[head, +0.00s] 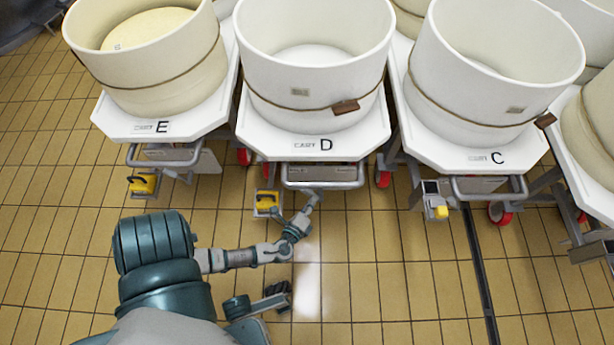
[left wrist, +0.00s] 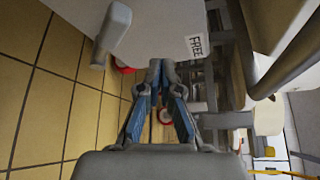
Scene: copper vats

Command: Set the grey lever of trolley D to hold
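Trolley D (head: 355,148) stands in the middle of the head view, carrying a white vat. A grey lever (left wrist: 114,32) shows at upper left there, apart from the fingers, on a pale panel (left wrist: 160,30) with a FREE label (left wrist: 197,45). The lever cannot be clearly made out in the head view.
Trolley E (head: 190,122) stands to the left and trolley C (head: 450,150) to the right, both carrying vats. Red wheels and metal handle bars stick out below the trolleys. The tiled floor (head: 380,270) in front is mostly clear, with a dark drain slot (head: 480,270) at right.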

